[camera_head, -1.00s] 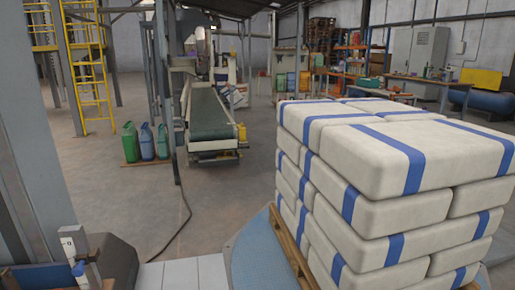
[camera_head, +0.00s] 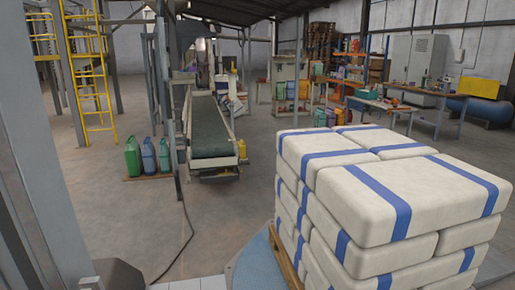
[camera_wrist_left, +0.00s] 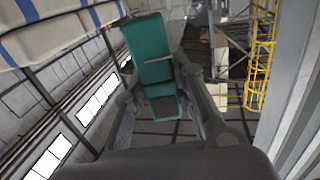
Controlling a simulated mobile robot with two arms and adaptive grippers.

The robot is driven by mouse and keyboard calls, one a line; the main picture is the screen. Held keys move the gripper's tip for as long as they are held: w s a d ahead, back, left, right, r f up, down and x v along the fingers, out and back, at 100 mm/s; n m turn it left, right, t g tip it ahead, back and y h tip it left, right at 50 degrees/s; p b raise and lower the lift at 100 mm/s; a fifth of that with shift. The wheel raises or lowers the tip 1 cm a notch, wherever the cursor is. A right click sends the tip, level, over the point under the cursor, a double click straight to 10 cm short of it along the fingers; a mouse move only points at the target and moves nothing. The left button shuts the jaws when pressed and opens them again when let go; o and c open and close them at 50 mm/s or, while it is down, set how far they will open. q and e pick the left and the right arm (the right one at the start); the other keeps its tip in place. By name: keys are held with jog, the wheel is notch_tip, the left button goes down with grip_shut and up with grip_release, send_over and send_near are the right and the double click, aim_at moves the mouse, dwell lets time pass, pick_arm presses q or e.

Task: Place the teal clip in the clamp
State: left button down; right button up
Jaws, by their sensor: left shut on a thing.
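The teal clip (camera_wrist_left: 151,48) is a long, flat teal piece with a narrower dark part below it. It shows in the left wrist view, between the grey fingers of my left gripper (camera_wrist_left: 160,78). The gripper is shut on it, and the clip's upper part sticks out past the fingers. In the head view neither gripper nor the clip shows. I cannot make out the clamp in either view.
A pallet of white sacks with blue bands (camera_head: 400,208) stands close at the right. A conveyor (camera_head: 209,125) stands ahead, with coloured jugs (camera_head: 148,157) left of it. A grey post (camera_head: 38,190) rises at the near left. Open concrete floor lies between.

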jog(key=shift+s, duration=0.2)
pick_arm(q)
jog(key=shift+r, duration=0.1)
jog(key=w+d+r+m+g+h, duration=0.2)
jog(key=w+d+m+g+h, duration=0.2)
jog(key=d+h, duration=0.4)
jog(key=w+d+r+m+g+h, duration=0.3)
jog(key=w+d+m+g+h, duration=0.1)
jog(key=d+m+h, duration=0.4)
jog(key=shift+d+m+g, duration=0.3)
jog(key=shift+d+g, duration=0.15)
jog(key=shift+g, duration=0.45)
pick_arm(e)
jog(key=shift+d, duration=0.1)
jog(key=shift+c, duration=0.3)
